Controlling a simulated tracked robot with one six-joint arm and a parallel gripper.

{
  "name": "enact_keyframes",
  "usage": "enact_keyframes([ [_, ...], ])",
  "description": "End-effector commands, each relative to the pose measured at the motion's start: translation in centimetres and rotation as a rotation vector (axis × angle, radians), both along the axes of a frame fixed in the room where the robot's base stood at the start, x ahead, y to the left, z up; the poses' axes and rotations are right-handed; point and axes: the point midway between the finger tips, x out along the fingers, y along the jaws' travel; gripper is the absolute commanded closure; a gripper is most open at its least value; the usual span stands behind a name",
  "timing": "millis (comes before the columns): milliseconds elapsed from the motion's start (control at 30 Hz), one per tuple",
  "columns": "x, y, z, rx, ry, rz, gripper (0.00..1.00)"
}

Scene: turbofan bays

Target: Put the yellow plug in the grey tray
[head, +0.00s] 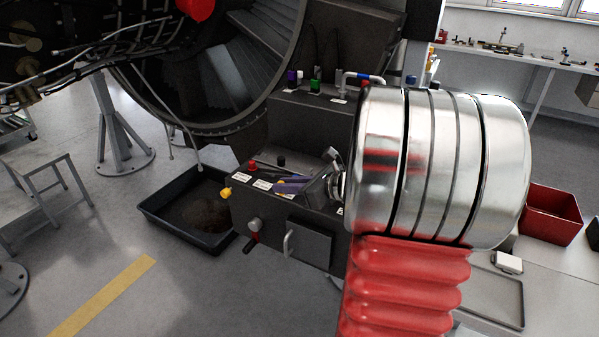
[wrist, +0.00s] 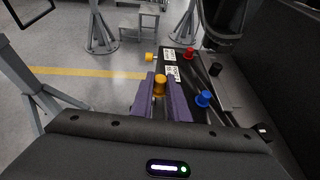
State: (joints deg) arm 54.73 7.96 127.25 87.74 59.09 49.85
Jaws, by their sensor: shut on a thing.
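My gripper (head: 287,187) is at the top of the dark panel box (head: 311,249). Its purple fingers are shut on the yellow plug (wrist: 159,86), which shows between their tips in the wrist view. In the head view only a little of this yellow plug (head: 281,183) shows beside the fingers. I cannot tell whether its lower end is seated in the panel or clear of it. A grey tray (head: 522,304) lies at the lower right of the head view, partly hidden behind my arm; the part I see is empty.
A red plug (wrist: 189,53), a black plug (wrist: 215,69) and a blue plug (wrist: 203,99) stand close around my fingers. Another yellow piece (head: 226,192) sticks out at the panel's left end. A black floor tray (head: 165,222) and a red bin (head: 552,217) stand apart.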

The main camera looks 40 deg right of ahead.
Motion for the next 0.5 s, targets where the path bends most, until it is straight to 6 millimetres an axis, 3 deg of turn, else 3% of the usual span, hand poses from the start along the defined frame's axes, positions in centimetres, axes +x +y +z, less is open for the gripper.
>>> enact_keyframes([
  [367, 2.4, 7.6, -5.8, 0.005, 0.003, 0.198, 1.0],
  [500, 3.5, 11.8, -9.0, 0.007, 0.004, 0.306, 1.0],
])
